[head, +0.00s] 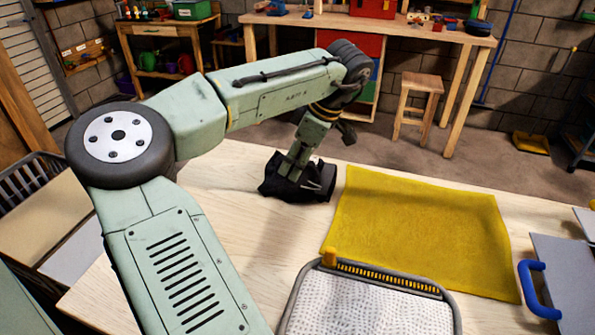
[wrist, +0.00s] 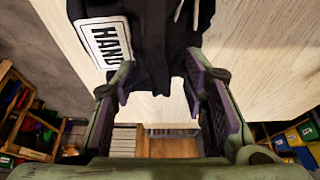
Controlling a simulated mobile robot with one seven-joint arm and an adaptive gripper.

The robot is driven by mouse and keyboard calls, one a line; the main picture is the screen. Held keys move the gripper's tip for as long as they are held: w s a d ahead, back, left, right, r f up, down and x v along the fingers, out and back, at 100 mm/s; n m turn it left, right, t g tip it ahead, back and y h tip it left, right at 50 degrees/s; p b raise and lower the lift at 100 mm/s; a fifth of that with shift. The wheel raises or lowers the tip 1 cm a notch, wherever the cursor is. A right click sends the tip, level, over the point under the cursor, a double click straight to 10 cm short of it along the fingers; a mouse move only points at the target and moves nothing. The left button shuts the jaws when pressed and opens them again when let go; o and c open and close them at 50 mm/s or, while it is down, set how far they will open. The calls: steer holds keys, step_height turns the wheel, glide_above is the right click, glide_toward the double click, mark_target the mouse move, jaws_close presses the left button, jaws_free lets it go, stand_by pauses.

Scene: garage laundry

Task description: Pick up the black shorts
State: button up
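The black shorts (head: 275,186) lie bunched on the pale wooden table, left of a yellow cloth. My gripper (head: 309,180) is down at them and hides part of them. In the wrist view the shorts (wrist: 160,40) fill the top middle, with a white drawstring and a white label (wrist: 104,42) reading "HAND". My gripper (wrist: 157,88) has its two purple-padded fingers wide apart there. Black fabric reaches between the fingertips, and bare table shows in the gap below it. Whether the pads touch the fabric is hard to tell.
The yellow cloth (head: 420,232) lies flat on the table (head: 255,250) right of the shorts. A grey-rimmed board with a white dotted surface (head: 365,305) is at the front. A blue-handled grey item (head: 562,270) is at the right. A stool (head: 418,100) and workbench (head: 400,32) stand behind.

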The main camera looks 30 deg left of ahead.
steer(key=shift+f, duration=0.25)
steer(key=shift+c, duration=0.5)
jaws_close()
stand_by(0.4)
